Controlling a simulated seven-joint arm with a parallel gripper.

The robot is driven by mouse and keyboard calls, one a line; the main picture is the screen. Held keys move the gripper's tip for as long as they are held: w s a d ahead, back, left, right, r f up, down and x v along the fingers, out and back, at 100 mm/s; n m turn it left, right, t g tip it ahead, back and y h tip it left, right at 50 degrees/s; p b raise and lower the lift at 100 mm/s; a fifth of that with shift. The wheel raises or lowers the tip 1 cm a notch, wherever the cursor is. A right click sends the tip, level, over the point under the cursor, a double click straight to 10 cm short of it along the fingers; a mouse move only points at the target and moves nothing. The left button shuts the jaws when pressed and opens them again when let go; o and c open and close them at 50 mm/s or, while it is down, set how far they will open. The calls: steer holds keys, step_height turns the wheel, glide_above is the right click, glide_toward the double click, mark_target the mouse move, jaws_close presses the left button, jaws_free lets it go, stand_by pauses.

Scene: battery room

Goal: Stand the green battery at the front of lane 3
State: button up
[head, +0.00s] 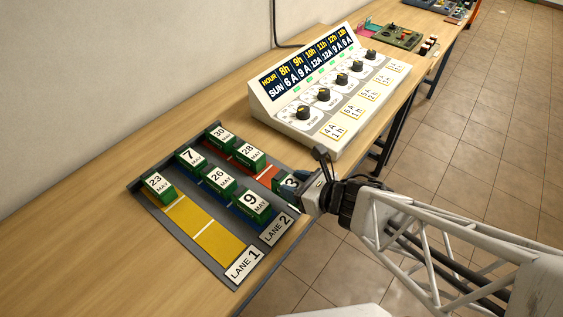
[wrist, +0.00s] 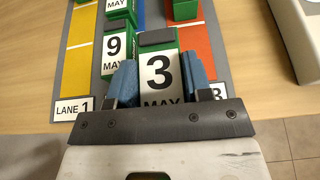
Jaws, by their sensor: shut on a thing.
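The green battery marked 3 MAY (wrist: 160,75) is between the blue fingers of my gripper (wrist: 162,85), which is shut on it. In the head view the battery (head: 285,184) shows partly at the front end of the red lane 3 (head: 266,176), with my gripper (head: 303,190) hiding its right side. In the wrist view it looks upright, over the left part of the red lane (wrist: 191,45). I cannot tell whether its base touches the lane. The lane 3 label (wrist: 219,91) is mostly hidden by my gripper.
Lane 3 also holds batteries 30 (head: 219,137) and 28 (head: 248,156). Blue lane 2 holds 7 (head: 190,160), 26 (head: 219,181) and 9 (head: 253,206), close left of mine. Yellow lane 1 (head: 220,243) holds 23 (head: 158,188) at the back. A dial console (head: 325,95) stands behind.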

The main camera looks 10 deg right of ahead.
steer(key=w, duration=0.2)
steer(key=w+a, duration=0.1)
steer(key=w, duration=0.2)
steer(key=w+a, duration=0.1)
steer(key=w, duration=0.2)
steer(key=shift+f, duration=0.3)
steer(key=shift+f, duration=1.8)
steer(key=shift+f, duration=0.15)
steer(key=o, duration=1.3)
steer(key=shift+s+d+r, duration=0.1)
steer(key=shift+r, duration=0.1)
steer(key=shift+d, duration=0.1)
steer(key=v, duration=1.1)
steer(key=shift+s+d, duration=0.2)
steer(key=shift+s, duration=0.1)
